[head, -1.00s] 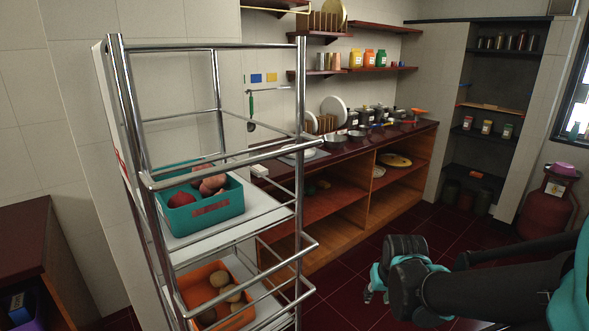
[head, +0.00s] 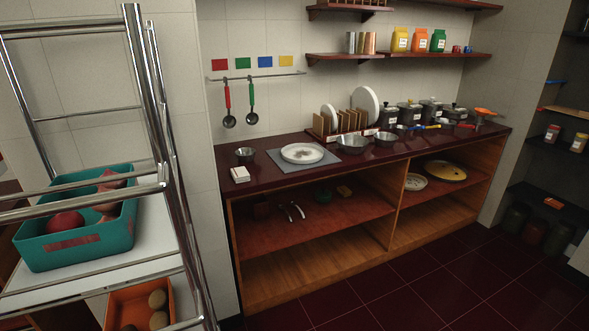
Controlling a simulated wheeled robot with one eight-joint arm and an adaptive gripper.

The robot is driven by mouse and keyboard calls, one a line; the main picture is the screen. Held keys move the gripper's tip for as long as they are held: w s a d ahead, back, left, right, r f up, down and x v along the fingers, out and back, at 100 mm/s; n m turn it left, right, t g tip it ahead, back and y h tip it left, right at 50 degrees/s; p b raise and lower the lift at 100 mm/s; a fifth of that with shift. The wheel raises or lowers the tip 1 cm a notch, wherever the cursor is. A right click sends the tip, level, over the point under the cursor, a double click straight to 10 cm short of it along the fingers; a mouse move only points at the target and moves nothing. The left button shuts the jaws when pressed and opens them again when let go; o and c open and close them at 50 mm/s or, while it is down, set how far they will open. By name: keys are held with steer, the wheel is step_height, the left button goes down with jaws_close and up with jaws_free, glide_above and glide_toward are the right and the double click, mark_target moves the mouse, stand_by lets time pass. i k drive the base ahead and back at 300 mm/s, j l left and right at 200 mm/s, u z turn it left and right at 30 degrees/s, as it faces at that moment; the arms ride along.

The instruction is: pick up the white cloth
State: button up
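A small white folded block (head: 239,174), which looks like the white cloth, lies on the dark red counter (head: 270,178) near its left front corner. A small metal bowl (head: 245,154) stands just behind it. A white plate with a brown stain (head: 303,153) rests on a grey mat to its right. My gripper is not in view, so whether it is open or holds anything is not shown.
A chrome rack with a teal crate (head: 80,245) and an orange crate (head: 125,301) stands close at left. Pots, pans and a plate rack (head: 347,125) fill the counter's back and right. The dark red floor (head: 430,290) in front is clear.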

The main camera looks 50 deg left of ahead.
mark_target(241, 174)
steer(key=i+u, duration=0.1)
steer(key=i, duration=0.3)
steer(key=i+l+u, duration=0.15)
steer(key=i, duration=0.25)
steer(key=i+j+u, duration=0.1)
steer(key=u, duration=0.3)
steer(key=i+u, duration=0.3)
steer(key=u, duration=0.15)
steer(key=i+l+u, duration=0.1)
steer(key=u, duration=0.3)
steer(key=i+l+u, duration=0.15)
steer(key=u, duration=0.3)
steer(key=i+j+u, duration=0.1)
steer(key=u, duration=0.25)
steer(key=i+u, duration=0.55)
steer(key=u, duration=0.2)
